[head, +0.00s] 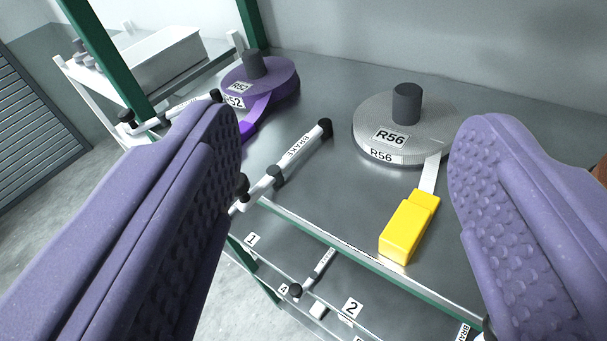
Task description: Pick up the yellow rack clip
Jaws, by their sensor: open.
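The yellow rack clip (405,232) is a yellow block at the front edge of the grey shelf. Its narrower back end meets a pale webbing strip (430,173) that comes off the grey reel labelled R56 (363,137). My gripper (350,165) is open, with one purple, bumpy finger at the left and the other at the right. The clip shows between the fingers, closer to the right one. Neither finger appears to touch it. The clip's underside is hidden.
A purple reel labelled R52 (283,80) stands at the back left. A white brake lever (302,146) with black ends lies between the reels. A green-edged rail (350,250) runs along the shelf front, above a lower tier with number labels. A green post (105,55) rises at left.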

